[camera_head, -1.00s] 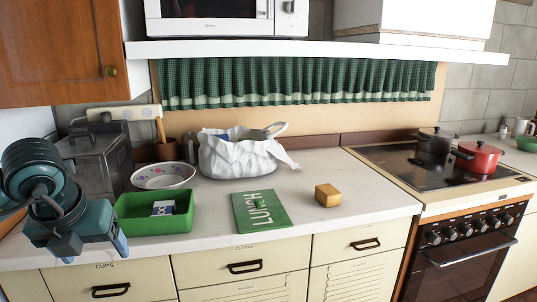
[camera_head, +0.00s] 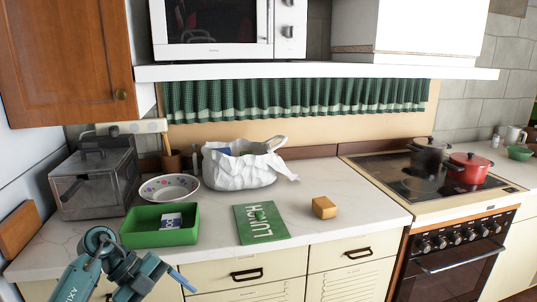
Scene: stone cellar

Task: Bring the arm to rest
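My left arm comes in at the lower left, in front of the counter's front edge. My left gripper (camera_head: 172,283) is low at the bottom of the picture, with a blue finger pointing right. Its fingertips are too unclear to tell whether it is open or shut, and I see nothing held in it. It is apart from the green tray (camera_head: 132,239), which holds a small blue and white box (camera_head: 172,220). My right arm and gripper are not in view.
A white bag (camera_head: 240,172), a bowl (camera_head: 170,188) and a grey metal box (camera_head: 85,185) stand behind. A black pot (camera_head: 428,157) and red pot (camera_head: 468,168) are on the stove.

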